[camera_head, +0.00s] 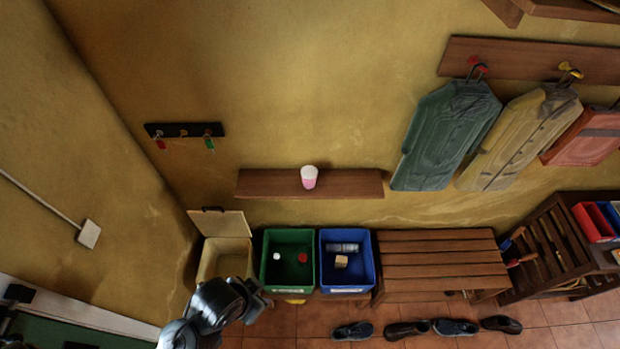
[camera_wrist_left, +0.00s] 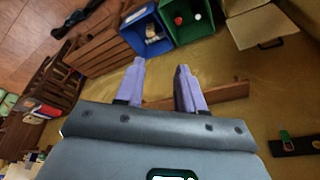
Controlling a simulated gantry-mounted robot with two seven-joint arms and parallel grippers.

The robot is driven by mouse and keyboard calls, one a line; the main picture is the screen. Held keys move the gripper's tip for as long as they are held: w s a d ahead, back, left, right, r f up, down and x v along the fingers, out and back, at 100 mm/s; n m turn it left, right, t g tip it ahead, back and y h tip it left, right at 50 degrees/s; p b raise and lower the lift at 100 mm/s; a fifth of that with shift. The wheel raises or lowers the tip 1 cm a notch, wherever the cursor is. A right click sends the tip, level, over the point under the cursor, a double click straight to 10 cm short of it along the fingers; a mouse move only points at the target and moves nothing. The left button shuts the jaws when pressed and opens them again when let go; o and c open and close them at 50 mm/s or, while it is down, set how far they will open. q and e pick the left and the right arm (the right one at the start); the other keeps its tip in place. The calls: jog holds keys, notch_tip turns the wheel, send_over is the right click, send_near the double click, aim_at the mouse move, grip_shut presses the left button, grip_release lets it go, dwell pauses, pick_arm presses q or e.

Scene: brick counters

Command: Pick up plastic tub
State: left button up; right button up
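A small tub (camera_head: 309,177), white above and pink below, stands on a brown wooden wall shelf (camera_head: 260,184) in the head view. I take it to be the plastic tub. My left arm shows at the bottom of the head view, below and left of the shelf, with its fingers not clear there. In the left wrist view my left gripper (camera_wrist_left: 160,67) is open, its two pale purple fingers apart with nothing between them. The shelf (camera_wrist_left: 232,91) shows beyond the fingers; I cannot make out the tub there. My right gripper is in neither view.
Below the shelf stand an open beige bin (camera_head: 225,258), a green bin (camera_head: 288,285) and a blue bin (camera_head: 347,283) with small items inside. A slatted bench (camera_head: 440,262) is right of them.

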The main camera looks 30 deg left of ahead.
pick_arm(q)
jog(key=o, duration=1)
